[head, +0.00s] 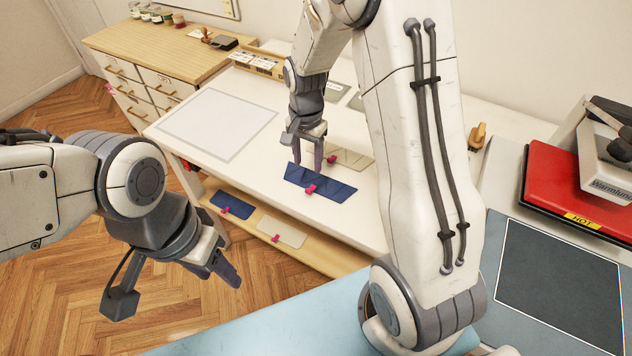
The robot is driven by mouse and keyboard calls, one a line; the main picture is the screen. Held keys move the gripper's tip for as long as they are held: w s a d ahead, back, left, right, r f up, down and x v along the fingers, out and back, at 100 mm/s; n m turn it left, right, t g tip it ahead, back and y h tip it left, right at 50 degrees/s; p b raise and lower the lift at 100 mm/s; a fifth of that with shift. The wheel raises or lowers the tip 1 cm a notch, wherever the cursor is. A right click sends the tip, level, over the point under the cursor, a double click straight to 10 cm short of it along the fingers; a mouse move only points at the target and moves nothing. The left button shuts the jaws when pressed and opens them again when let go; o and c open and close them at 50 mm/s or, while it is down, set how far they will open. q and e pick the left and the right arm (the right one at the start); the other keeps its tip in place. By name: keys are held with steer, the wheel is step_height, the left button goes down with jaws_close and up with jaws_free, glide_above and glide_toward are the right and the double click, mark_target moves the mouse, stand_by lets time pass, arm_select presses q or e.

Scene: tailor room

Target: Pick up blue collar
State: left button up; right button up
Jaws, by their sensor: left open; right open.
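A blue collar (332,188) with a pink clip lies on the white table (240,165). My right gripper (308,165) points down at the collar's upper edge, with its fingers open. I cannot tell whether the fingers touch the collar. A beige collar (353,160) lies just behind it, partly hidden. Another blue collar (231,205) with a pink clip lies on the lower shelf, beside a beige piece (282,231) with a pink clip. My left gripper (225,270) is open and empty over the floor at the left.
A pale square sheet (217,125) lies on the table's left part. A wooden drawer cabinet (150,60) stands behind. At the right are a red press marked hot (575,185) and a dark mat (560,285). My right arm hides part of the table.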

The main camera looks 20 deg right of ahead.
mark_target(310, 186)
step_height(310, 186, down, 3)
steer(key=shift+f, duration=0.1)
steer(key=f, duration=0.1)
steer(key=f+p, duration=0.1)
steer(key=f, duration=0.1)
steer(key=f+p, duration=0.1)
steer(key=shift+s+d+f, duration=0.2)
steer(key=shift+s+f, duration=0.1)
steer(key=shift+f, duration=0.35)
steer(key=shift+w, duration=0.1)
jaws_close()
